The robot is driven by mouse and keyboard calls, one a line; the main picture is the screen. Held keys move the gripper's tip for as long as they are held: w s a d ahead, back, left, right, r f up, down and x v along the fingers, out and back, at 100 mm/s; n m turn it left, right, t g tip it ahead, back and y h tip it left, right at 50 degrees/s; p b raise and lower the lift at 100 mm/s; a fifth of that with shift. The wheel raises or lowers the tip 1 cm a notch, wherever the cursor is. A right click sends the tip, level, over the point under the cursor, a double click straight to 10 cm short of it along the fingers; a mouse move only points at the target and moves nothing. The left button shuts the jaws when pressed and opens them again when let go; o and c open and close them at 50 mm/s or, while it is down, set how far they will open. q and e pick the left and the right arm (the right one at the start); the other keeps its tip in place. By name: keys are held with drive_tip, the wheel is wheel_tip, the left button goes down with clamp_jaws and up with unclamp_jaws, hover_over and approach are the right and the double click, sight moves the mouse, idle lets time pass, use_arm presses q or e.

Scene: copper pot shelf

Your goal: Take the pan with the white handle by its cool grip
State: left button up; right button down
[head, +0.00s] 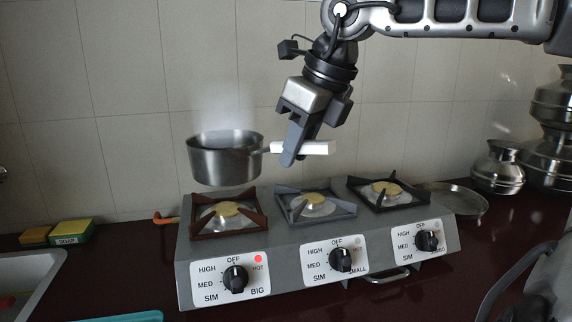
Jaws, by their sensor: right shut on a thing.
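The pan (221,161) is a grey metal pot with a white handle (317,148) that points right. It hangs level in the air above the left burner (228,210), apart from it, with faint steam over it. My right gripper (288,158) comes down from the upper right and is shut on the white handle, near its pan-side end. The fingers hide part of the handle. My left gripper is not in view.
The stove (285,262) has three burners and three knobs; a red HOT light shows by the left knob. Metal pots (499,168) and a flat lid or plate (458,200) stand at right. Soap and sponge (72,231) lie left, beside a sink (30,272).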

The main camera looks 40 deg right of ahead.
drive_tip(key=s, duration=0.1)
drive_tip(key=s+a+r, duration=0.1)
drive_tip(key=shift+s+a+r, duration=0.25)
drive_tip(key=shift+s+r, duration=0.15)
drive_tip(key=shift+s+a+r+p, duration=0.1)
drive_tip(key=shift+s+r+p, duration=0.05)
drive_tip(key=shift+r+p, duration=1)
drive_tip(key=shift+s+r+p, duration=0.1)
drive_tip(key=shift+r+p, duration=0.65)
drive_tip(key=shift+r, duration=0.75)
